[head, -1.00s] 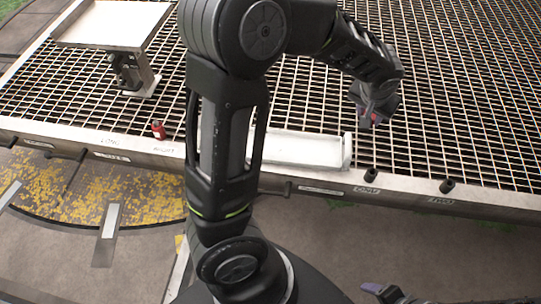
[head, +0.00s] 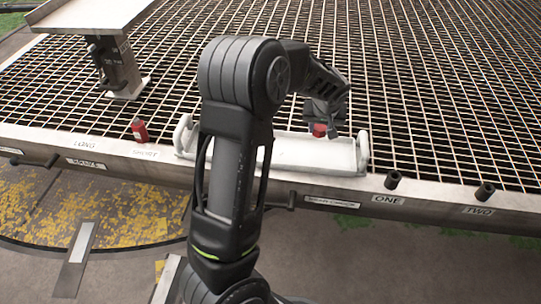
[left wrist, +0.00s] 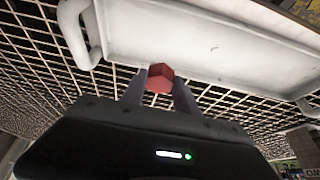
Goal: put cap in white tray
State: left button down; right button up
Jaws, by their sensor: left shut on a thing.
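The white tray (head: 300,150) lies along the front edge of the grating, with a raised handle at each end. My left gripper (head: 320,122) is over the back edge of the tray near its right end, shut on a red cap (head: 319,130). In the left wrist view the red cap (left wrist: 159,78) sits between the two fingertips, just beside the edge of the white tray (left wrist: 200,35). I cannot tell whether the cap touches the tray. My right gripper is not in view.
A small red object (head: 139,130) stands on the front ledge left of the tray. A raised metal platform (head: 90,18) on a post is at the back left. Dark pegs (head: 393,180) stick out along the front rail. The grating to the right is clear.

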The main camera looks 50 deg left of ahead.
aim_at(319, 136)
pick_arm(q)
jog(key=shift+f, duration=0.1)
jog(key=shift+f+b, duration=1)
jog(key=shift+f, duration=1.4)
jog(key=shift+f+b, duration=1.05)
jog(key=shift+f, duration=1.45)
jog(key=shift+f, duration=0.1)
jog(key=c, duration=0.9)
grip_release()
